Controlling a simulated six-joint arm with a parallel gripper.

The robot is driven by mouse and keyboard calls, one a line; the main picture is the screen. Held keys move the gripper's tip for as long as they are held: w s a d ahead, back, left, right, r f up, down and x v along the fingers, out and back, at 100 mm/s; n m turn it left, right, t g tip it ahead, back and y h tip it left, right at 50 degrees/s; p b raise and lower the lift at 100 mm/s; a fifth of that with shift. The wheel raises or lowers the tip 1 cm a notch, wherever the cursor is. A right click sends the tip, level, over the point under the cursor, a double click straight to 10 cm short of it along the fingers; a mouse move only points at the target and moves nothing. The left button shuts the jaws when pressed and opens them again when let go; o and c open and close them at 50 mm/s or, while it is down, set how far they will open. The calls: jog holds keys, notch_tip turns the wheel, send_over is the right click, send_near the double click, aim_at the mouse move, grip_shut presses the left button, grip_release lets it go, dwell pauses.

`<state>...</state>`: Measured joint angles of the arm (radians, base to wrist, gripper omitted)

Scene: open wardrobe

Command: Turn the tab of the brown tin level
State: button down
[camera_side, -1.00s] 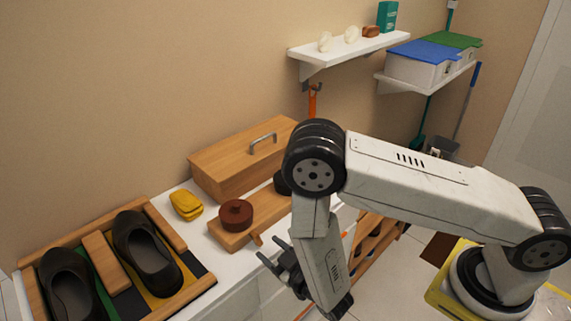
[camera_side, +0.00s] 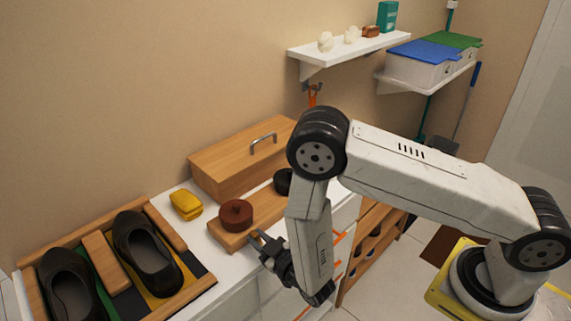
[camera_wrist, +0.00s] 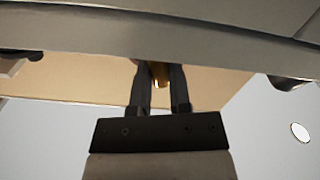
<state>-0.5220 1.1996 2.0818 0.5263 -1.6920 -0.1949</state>
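The brown tin (camera_side: 236,213) is round and sits on a low wooden stand (camera_side: 227,240) on the white counter. My gripper (camera_side: 257,238) is at the front edge of that stand, just below and right of the tin. In the wrist view, a narrow golden-brown piece (camera_wrist: 160,76), likely the tin's tab, shows between the two dark fingers of my gripper (camera_wrist: 159,70). The fingers stand apart with the piece filling most of the gap; whether they press on it is unclear. The tab's tilt is hidden by the fingers.
A black tin (camera_side: 283,182) sits farther along the stand, partly behind my arm. A yellow sponge-like block (camera_side: 186,204) lies left of the stand, and a wooden box with a handle (camera_side: 235,165) stands behind. A tray with dark shoes (camera_side: 172,292) is at lower left.

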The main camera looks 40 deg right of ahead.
jog(key=shift+n, duration=0.4)
jog(key=n, duration=0.3)
jog(key=shift+a+f, duration=0.1)
jog(key=shift+a, duration=0.05)
jog(key=n, duration=0.4)
jog(key=shift+a+f, duration=0.1)
jog(key=n, duration=0.3)
jog(key=shift+a+f+n, duration=0.1)
jog(key=shift+f+n, duration=0.05)
jog(key=shift+n, duration=0.25)
jog(key=shift+f+n, duration=0.15)
jog(key=shift+n, duration=1.55)
jog(key=c, duration=0.6)
grip_release()
jog(key=shift+o, duration=0.2)
